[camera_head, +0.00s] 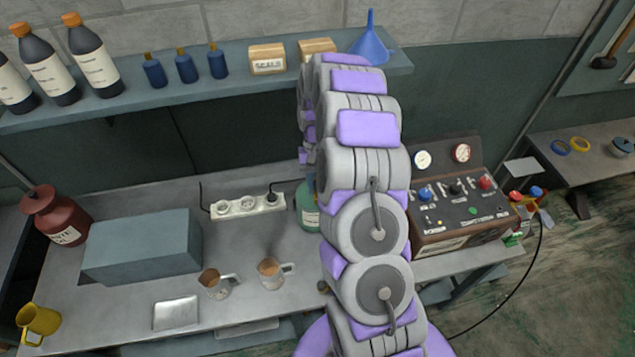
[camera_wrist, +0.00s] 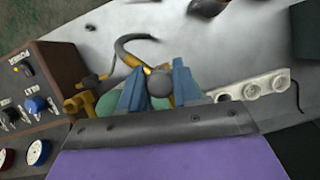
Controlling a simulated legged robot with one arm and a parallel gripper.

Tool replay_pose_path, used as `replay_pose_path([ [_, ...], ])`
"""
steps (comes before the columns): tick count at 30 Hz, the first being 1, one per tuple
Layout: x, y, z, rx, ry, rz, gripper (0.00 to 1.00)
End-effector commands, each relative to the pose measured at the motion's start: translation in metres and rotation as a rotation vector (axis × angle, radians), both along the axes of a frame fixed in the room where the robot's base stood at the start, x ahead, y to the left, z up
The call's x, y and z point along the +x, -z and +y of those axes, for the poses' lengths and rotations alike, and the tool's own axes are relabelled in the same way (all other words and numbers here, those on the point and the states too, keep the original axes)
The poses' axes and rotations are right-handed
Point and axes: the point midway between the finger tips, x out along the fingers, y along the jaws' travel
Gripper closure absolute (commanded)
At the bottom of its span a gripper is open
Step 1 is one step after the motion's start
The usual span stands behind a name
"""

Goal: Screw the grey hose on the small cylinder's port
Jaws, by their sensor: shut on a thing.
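The small cylinder, green, (camera_head: 307,212) stands on the bench behind my arm, partly hidden by it. Its green body also shows on both sides of the fingers in the wrist view (camera_wrist: 202,97). My gripper (camera_wrist: 157,76) is over the cylinder, with its two blue fingers shut on a rounded grey piece that looks like the grey hose's end (camera_wrist: 158,84). Brass shows just behind this piece. A dark grey curved hose length (camera_wrist: 133,40) lies beyond the fingers. The port is hidden, so I cannot tell whether the hose end touches it. My arm hides the gripper in the head view.
A control machine (camera_head: 445,205) with gauges and knobs stands right of my arm. Brass fittings (camera_wrist: 78,103) are beside it. A power strip (camera_head: 247,206), two mugs (camera_head: 216,284) and a grey box (camera_head: 143,246) are to the left. A bottle shelf (camera_head: 235,88) runs behind.

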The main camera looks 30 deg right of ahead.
Motion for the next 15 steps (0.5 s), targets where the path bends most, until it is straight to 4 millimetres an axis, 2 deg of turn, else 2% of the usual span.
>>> replay_pose_path([
  [4, -0.0003, 0.0003, -0.0003, 0.000, 0.031, 0.000, 1.00],
  [9, -0.0011, -0.0004, 0.0001, 0.002, 0.236, 0.002, 1.00],
  [15, 0.0001, 0.0009, 0.0002, -0.001, 0.319, -0.001, 1.00],
])
